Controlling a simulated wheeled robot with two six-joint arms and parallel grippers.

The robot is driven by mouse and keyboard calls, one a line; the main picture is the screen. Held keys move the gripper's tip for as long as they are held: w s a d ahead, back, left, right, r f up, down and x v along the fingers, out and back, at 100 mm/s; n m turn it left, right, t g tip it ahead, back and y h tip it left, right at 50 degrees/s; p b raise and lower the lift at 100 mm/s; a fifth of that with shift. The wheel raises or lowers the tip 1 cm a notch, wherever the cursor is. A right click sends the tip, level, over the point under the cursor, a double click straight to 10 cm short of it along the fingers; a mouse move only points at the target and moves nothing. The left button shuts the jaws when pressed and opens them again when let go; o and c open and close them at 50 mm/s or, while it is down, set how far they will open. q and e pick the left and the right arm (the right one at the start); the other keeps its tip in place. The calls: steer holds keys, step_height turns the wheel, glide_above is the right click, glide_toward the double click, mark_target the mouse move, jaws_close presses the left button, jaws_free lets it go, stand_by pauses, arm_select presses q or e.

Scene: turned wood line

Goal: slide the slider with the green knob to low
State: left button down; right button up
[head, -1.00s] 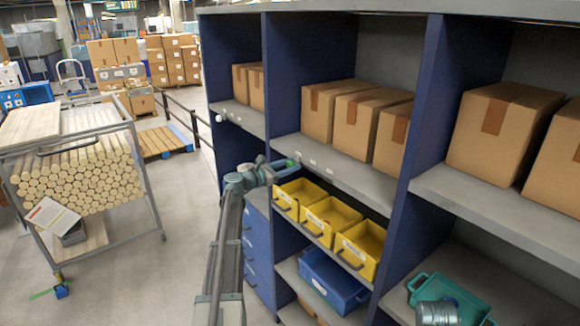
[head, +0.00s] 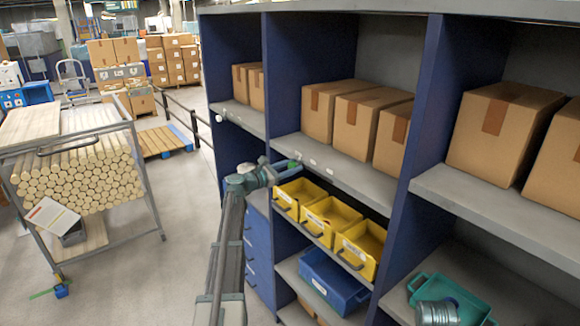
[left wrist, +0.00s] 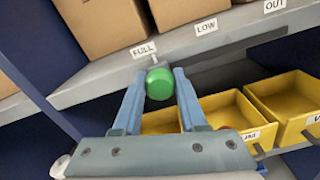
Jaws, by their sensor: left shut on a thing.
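The slider's green knob (left wrist: 159,84) sits at the shelf's front edge. In the left wrist view it stands just below and right of the FULL label (left wrist: 143,49), left of the LOW label (left wrist: 206,27). The OUT label (left wrist: 275,5) is farther right. My left gripper (left wrist: 160,88) has its two blue fingers on either side of the knob and is shut on it. In the head view my left gripper (head: 283,167) reaches the shelf edge from the left, with the knob at its tip. The labels are too small to read there.
Yellow bins (head: 330,215) stand just below the knob's shelf edge (head: 350,176). Cardboard boxes (head: 358,113) stand on the shelf above. A blue divider (head: 425,110) rises to the right. A teal crate (head: 462,291) lies at lower right.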

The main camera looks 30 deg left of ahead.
mark_target(313, 171)
arm_select(q)
steer(key=s+d, duration=0.1)
steer(key=d, duration=0.1)
steer(key=s+d, duration=0.1)
steer(key=d, duration=0.3)
steer(key=shift+s+d, duration=0.3)
steer(key=shift+s, duration=0.1)
steer(key=shift+a, duration=0.1)
steer(key=shift+c, duration=2.3)
jaws_free()
steer(key=v, duration=1.3)
steer(key=shift+s, duration=0.35)
steer(key=shift+a, duration=0.15)
